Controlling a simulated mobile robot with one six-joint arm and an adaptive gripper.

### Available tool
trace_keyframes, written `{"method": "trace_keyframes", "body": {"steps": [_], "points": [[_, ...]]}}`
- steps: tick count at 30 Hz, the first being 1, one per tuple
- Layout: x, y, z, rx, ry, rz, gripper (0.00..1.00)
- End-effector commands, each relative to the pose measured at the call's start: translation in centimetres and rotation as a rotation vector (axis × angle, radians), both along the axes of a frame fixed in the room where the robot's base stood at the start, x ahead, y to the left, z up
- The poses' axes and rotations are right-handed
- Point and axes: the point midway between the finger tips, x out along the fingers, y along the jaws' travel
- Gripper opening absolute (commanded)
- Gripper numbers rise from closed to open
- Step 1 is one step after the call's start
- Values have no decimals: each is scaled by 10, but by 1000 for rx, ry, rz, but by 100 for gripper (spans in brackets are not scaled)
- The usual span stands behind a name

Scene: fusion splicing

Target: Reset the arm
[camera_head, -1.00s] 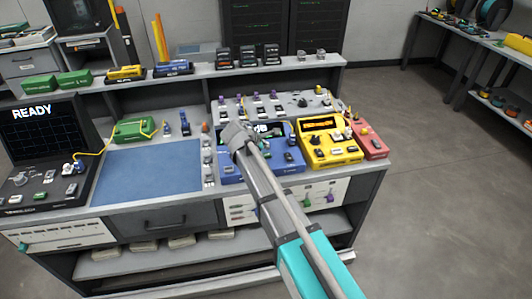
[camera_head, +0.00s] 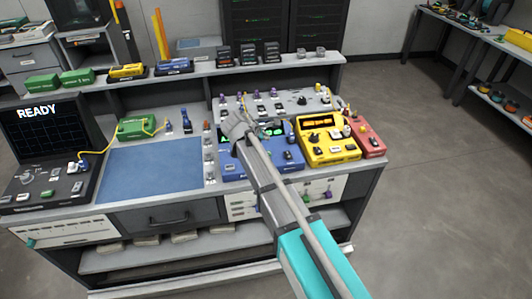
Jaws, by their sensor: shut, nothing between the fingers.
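My arm (camera_head: 268,185) reaches up from the bottom right, over the bench, with its wrist (camera_head: 236,124) above the blue instrument (camera_head: 232,170). My gripper (camera_head: 264,129) shows small and dark just right of the wrist, in front of the blue instrument's display. It is shut and holds nothing. It appears to be above the instrument; its exact height and any contact cannot be told. Part of the blue instrument is hidden behind my arm.
A yellow instrument (camera_head: 333,150) and a red one (camera_head: 368,138) stand right of my arm. A blue mat (camera_head: 150,168) lies clear to the left. A shelf (camera_head: 210,67) runs behind.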

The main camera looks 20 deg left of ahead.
Motion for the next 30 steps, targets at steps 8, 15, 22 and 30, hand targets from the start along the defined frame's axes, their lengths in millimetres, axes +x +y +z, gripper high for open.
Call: {"method": "trace_keyframes", "body": {"steps": [8, 15, 22, 30], "points": [[0, 0, 0, 0, 0, 0, 0], [0, -7, -1, 11, 4, -17, 0], [1, -56, -5, 92, 29, -149, 0], [-8, -153, -15, 272, 76, -450, 0]]}}
